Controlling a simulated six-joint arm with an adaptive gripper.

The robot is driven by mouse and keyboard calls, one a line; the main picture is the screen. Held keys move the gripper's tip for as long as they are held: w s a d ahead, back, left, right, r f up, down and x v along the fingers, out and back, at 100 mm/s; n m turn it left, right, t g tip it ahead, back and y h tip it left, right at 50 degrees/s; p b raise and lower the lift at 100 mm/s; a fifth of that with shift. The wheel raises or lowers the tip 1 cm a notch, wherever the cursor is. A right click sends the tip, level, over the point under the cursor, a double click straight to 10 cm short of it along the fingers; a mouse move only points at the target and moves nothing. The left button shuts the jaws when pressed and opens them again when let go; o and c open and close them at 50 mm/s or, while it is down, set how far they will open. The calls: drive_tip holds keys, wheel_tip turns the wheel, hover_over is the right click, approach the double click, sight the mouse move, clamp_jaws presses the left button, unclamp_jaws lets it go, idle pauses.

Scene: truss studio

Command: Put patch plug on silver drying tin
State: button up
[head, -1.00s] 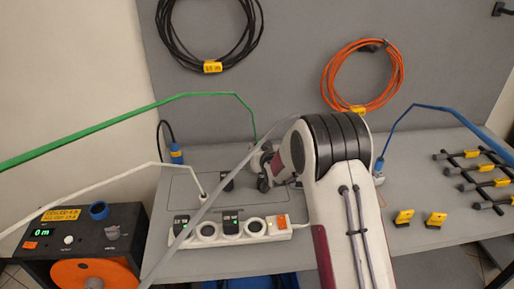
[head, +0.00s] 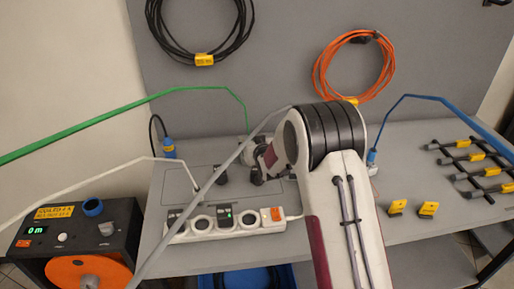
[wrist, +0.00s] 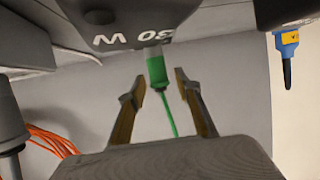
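My gripper (wrist: 160,78) is open in the wrist view, with one finger on each side of a green plug (wrist: 157,70). A gap shows between each finger and the plug. The plug sits against a grey body marked "30 W", and a thin green cable (wrist: 171,117) runs from it. I cannot tell if this is the patch plug. In the head view the green cable (head: 190,90) ends beside my gripper (head: 252,165), which is partly hidden by my arm. I cannot make out a silver drying tin in either view.
A white power strip (head: 200,234) lies in front of my gripper. White (head: 120,162) and blue (head: 400,98) cables run over the bench (head: 390,165). Yellow-tagged bars (head: 470,160) and two yellow pieces (head: 397,207) are at the right.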

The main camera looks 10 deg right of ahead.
drive_tip(key=shift+v, duration=5.7)
drive_tip(key=shift+d, duration=0.1)
drive_tip(key=shift+r, duration=0.1)
drive_tip(key=shift+s+d+r, duration=0.1)
drive_tip(key=shift+r, duration=0.1)
drive_tip(key=s+d+r+g+h, duration=0.15)
drive_tip(key=s+r, duration=0.25)
drive_tip(key=s, duration=0.6)
drive_tip(key=s+d+r+m+g, duration=0.15)
drive_tip(key=s+r, duration=0.25)
drive_tip(key=s, duration=0.6)
drive_tip(key=s+d+r+g, duration=0.2)
drive_tip(key=s+r+g, duration=0.15)
drive_tip(key=s, duration=0.65)
drive_tip(key=s+g, duration=0.1)
drive_tip(key=s, duration=1.3)
drive_tip(key=shift+s+d+f, duration=0.2)
drive_tip(key=shift+f, duration=0.1)
